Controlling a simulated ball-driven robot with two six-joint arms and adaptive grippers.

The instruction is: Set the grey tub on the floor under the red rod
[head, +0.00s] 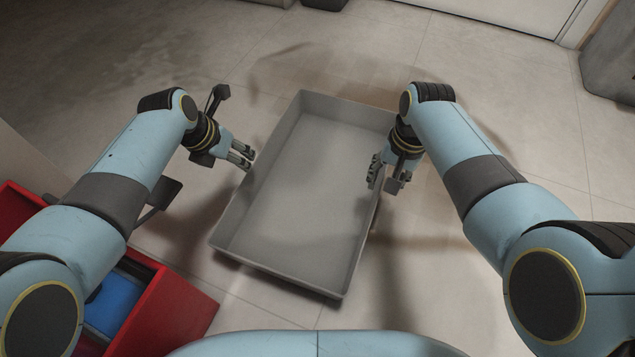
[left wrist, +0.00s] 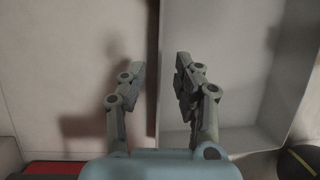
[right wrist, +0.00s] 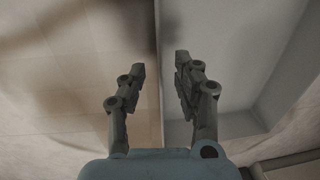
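The grey tub (head: 300,190) is a large, shallow, empty rectangular tray in the middle of the head view, between my two grippers. My left gripper (head: 243,154) is at its left long wall. In the left wrist view the tub's wall edge (left wrist: 157,70) runs between the spread fingers. My right gripper (head: 379,172) is at the right long wall. In the right wrist view the wall edge (right wrist: 159,75) also runs between the spread fingers. Neither gripper is clamped on the wall. No red rod shows in any view.
A red box (head: 170,310) with a blue thing (head: 118,295) in it stands at the lower left, partly behind my left arm. A dark grey object (head: 612,55) stands at the upper right. Tiled floor (head: 340,45) beyond the tub is largely clear.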

